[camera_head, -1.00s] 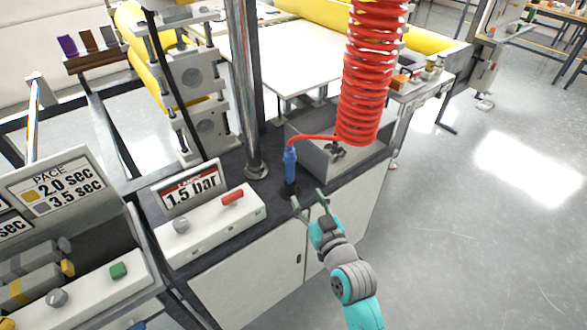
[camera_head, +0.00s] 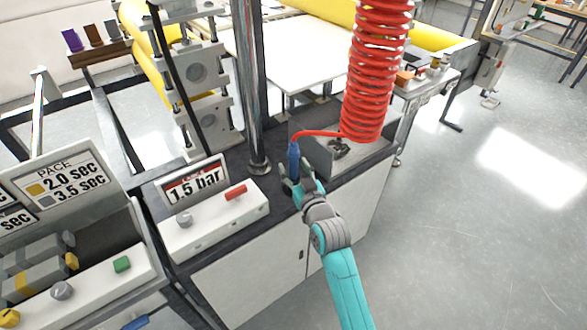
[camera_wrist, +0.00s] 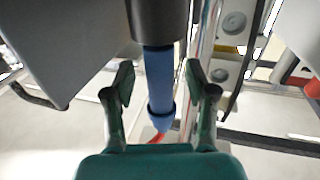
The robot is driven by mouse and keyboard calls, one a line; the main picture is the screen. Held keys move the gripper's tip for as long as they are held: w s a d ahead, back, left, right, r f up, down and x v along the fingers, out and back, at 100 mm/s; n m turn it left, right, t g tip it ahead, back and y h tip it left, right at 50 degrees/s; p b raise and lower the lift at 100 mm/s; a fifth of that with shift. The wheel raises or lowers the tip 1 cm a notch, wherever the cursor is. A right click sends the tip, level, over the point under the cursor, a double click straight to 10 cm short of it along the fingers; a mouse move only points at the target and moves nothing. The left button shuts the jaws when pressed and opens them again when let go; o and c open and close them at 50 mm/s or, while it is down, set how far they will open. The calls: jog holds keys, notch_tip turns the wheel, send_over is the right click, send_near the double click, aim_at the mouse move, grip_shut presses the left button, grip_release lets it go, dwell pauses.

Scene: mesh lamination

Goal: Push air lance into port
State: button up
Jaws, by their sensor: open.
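The blue air lance (camera_head: 294,155) stands upright on the dark bench top, with a red hose at its upper end. In the wrist view the lance (camera_wrist: 160,75) runs from a dark cylindrical holder (camera_wrist: 160,18), and a bit of red hose shows at its other end. My gripper (camera_head: 293,177) is at the lance from the front right. In the wrist view my gripper's two fingers (camera_wrist: 158,88) stand apart, one on each side of the lance, with visible gaps. I cannot tell which part is the port.
A red coiled hose (camera_head: 375,75) hangs right of the lance. A grey metal box (camera_head: 318,155) stands just behind right, a steel post (camera_head: 252,90) behind left. A white control box (camera_head: 215,215) with a "1.5 bar" sign (camera_head: 192,182) lies left.

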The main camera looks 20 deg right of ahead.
jog(key=shift+w, duration=0.45)
grip_shut()
jog(key=shift+r, duration=0.15)
